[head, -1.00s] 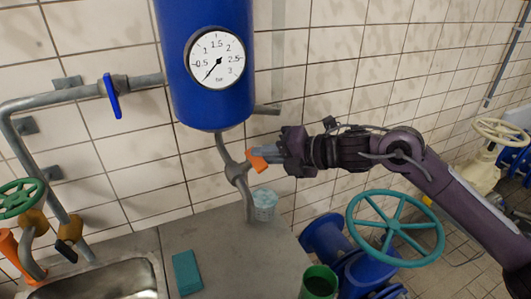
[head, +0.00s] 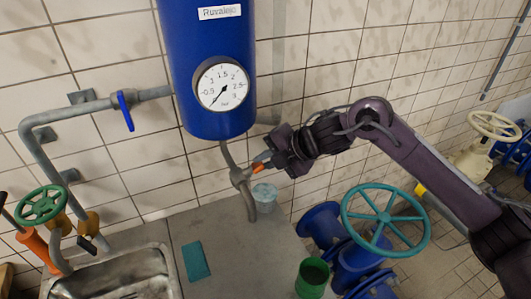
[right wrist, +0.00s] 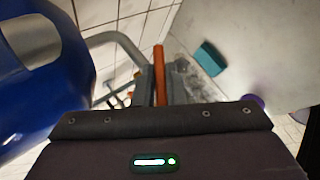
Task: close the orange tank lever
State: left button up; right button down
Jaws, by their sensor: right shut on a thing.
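The orange tank lever (head: 257,168) sits on the grey pipe below the blue tank (head: 205,80). It points right and slightly up from the pipe, into my right gripper (head: 266,161). That gripper is shut on the lever and hides part of it. In the right wrist view the orange lever (right wrist: 160,75) is a narrow upright bar just beyond the dark gripper body, and the blue tank (right wrist: 40,80) fills the left side. My left gripper is in neither current view.
A blue-handled valve (head: 124,110) is on the left pipe. A translucent cup (head: 264,197) and a teal block (head: 195,261) are on the grey counter (head: 228,262). A teal handwheel (head: 386,218) stands below my right arm. A sink (head: 115,275) is at lower left.

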pick_arm(q)
jog(key=shift+r, duration=0.2)
dwell(0.3)
pick_arm(e)
jog(key=c, duration=1.5)
grip_release()
